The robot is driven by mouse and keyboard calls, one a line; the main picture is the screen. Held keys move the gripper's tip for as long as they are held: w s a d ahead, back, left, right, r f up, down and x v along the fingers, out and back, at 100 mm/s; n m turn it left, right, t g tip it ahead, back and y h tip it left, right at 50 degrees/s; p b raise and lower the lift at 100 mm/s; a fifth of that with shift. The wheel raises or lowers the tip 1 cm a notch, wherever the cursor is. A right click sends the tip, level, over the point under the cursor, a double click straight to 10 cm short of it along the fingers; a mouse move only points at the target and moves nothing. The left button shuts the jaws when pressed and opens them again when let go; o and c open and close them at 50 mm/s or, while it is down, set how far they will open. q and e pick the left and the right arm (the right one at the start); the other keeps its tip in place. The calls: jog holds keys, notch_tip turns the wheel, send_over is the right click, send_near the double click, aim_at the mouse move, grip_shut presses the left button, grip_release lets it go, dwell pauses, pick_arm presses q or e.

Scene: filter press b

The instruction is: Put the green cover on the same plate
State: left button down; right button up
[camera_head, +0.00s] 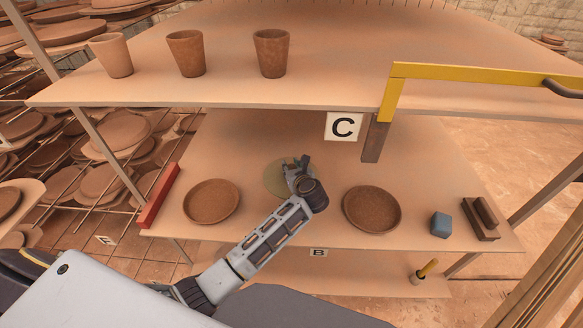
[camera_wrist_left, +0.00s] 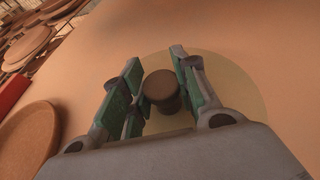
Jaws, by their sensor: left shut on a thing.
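The green cover (camera_head: 273,181) is a pale olive, see-through disc in the middle of the shelf marked B, between two brown plates. In the left wrist view the cover (camera_wrist_left: 234,88) has a dark brown knob (camera_wrist_left: 160,86). My left gripper (camera_head: 295,172) is over the cover, shut on its knob, with green finger pads on either side. I cannot tell whether the cover touches the shelf. The left plate (camera_head: 211,202) and right plate (camera_head: 372,210) lie flat and look empty. Part of the cover is hidden behind my gripper. My right gripper is not in view.
A red bar (camera_head: 159,195) lies at the shelf's left edge. A blue-grey block (camera_head: 440,224) and a dark brown block (camera_head: 481,218) are at the right. The upper shelf (camera_head: 220,95) holds three cups, and a yellow bracket (camera_head: 470,73) is at its right.

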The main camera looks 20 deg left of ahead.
pick_arm(q)
jog(key=shift+f, duration=0.15)
jog(key=c, duration=1.1)
grip_release()
jog(key=shift+r, duration=0.2)
jog(key=shift+s+d+r, duration=0.1)
jog(key=shift+s+d, duration=0.25)
jog(key=shift+s, duration=0.1)
jog(key=b+v, duration=0.2)
jog(key=v, duration=0.9)
jog(key=shift+w+r, duration=0.1)
notch_tip(320, 180, up, 9)
jog(key=p, duration=0.9)
jog(key=shift+r+p, duration=0.35)
jog(key=shift+p, duration=0.2)
